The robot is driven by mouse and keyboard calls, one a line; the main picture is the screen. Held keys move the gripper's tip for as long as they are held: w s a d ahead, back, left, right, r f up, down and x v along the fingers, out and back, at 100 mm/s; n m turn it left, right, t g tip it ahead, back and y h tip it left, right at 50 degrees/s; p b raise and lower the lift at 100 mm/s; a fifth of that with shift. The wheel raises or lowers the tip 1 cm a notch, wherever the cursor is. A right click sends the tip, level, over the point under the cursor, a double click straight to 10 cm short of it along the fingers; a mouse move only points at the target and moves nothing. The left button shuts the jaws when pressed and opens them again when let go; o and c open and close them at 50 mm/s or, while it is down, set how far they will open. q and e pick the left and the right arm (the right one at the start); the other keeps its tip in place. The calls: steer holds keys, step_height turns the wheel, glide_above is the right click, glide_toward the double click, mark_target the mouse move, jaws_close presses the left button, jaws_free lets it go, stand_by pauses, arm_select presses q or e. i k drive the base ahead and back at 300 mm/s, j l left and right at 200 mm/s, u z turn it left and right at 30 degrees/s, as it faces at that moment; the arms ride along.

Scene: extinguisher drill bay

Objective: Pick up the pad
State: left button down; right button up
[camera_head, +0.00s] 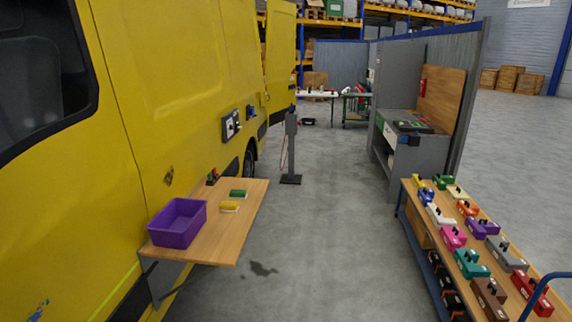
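Two small flat blocks lie on a wooden fold-out shelf (222,247) at the side of the yellow van. One is a green block (238,193), and the other is a yellow block (229,207) with a paler edge, a little nearer to me. Either could be the pad; at this size I cannot tell which. They lie apart from each other, to the right of a purple open bin (178,223). Neither of my grippers shows in the head view.
A small red and dark item (212,177) stands at the shelf's back edge. A rack (425,235) of several coloured cases is at the right. A grey post (291,145) stands beyond the shelf. The floor between shelf and rack is clear apart from a dark stain.

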mark_target(235, 194)
steer(key=i, duration=0.7)
steer(key=i+l+u, duration=0.1)
steer(key=i, duration=0.65)
steer(key=i+l, duration=0.15)
steer(key=i, duration=0.55)
steer(key=i+l+u, duration=0.15)
steer(key=i+u, duration=0.25)
steer(key=i+l+u, duration=0.25)
steer(key=i+u, duration=0.2)
steer(key=i+l+u, duration=0.65)
steer(key=l+u, duration=0.15)
steer(key=i+l+u, duration=0.15)
steer(key=l+u, duration=0.3)
steer(key=l, duration=0.15)
